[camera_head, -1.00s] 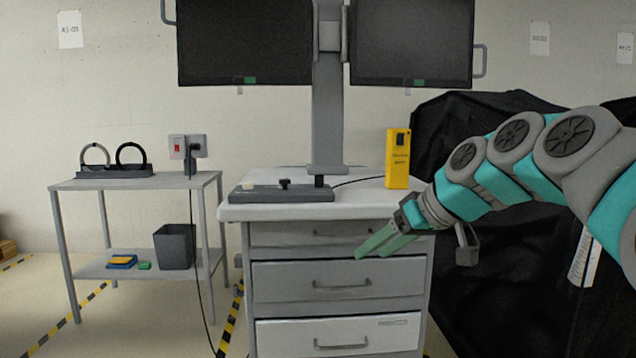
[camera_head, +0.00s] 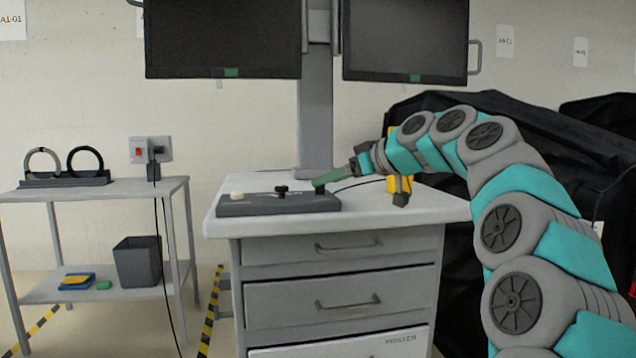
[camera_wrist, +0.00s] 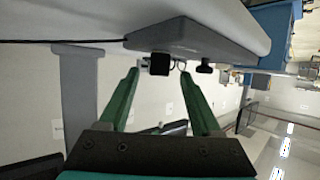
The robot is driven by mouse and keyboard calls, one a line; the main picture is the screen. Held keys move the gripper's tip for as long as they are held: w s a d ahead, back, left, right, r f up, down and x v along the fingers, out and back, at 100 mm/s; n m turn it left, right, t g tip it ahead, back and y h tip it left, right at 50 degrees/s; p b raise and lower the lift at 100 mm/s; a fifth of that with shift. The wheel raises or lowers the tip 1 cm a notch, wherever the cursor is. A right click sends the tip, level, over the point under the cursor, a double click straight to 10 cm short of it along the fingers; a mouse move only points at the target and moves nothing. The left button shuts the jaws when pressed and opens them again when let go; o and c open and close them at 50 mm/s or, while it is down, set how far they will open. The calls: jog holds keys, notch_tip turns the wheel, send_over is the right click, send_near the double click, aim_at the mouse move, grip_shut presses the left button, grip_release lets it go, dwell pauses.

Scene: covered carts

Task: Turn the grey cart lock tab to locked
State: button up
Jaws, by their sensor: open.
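The grey cart (camera_head: 341,250) stands in the middle of the head view. A dark grey panel (camera_head: 255,205) lies on its white top. The panel carries a white knob (camera_head: 237,196), a small black T-shaped tab (camera_head: 282,190) and a dark block (camera_head: 319,188) at its right end. I cannot tell for sure which is the lock tab, or its setting. My gripper (camera_head: 320,182) is just above the right end. In the wrist view my gripper (camera_wrist: 160,73) is open, its green fingers apart either side of the dark block (camera_wrist: 160,65); contact is unclear. The black tab (camera_wrist: 204,67) is beside the right fingertip.
A monitor column (camera_head: 315,115) rises behind the panel. A side table (camera_head: 110,190) with a ring stand is at left. A black-covered shape (camera_head: 450,240) is at right.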

jog(key=shift+x, duration=1.95)
jog(key=shift+c, duration=0.3)
grip_shut()
